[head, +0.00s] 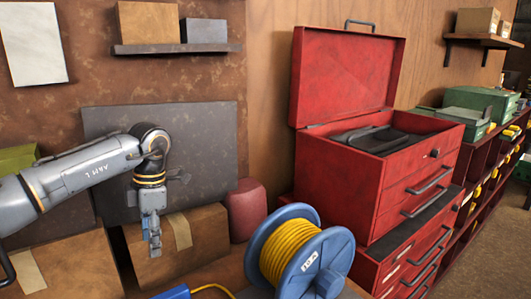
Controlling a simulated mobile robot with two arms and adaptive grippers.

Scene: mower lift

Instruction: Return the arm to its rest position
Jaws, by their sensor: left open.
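My left arm comes in from the left, and its gripper (153,236) hangs pointing down in front of a taped cardboard box (205,240). The gripper is open, and I see nothing between its fingers. Whether it touches the box I cannot tell. My right gripper is not in view.
A blue reel with yellow cord (340,250) stands at the front middle. Right of it is a red toolbox (335,190) with its lid up, on a red drawer cabinet (380,268). A dark red rounded object (246,208) sits behind the reel. A dark panel (205,130) stands behind my gripper.

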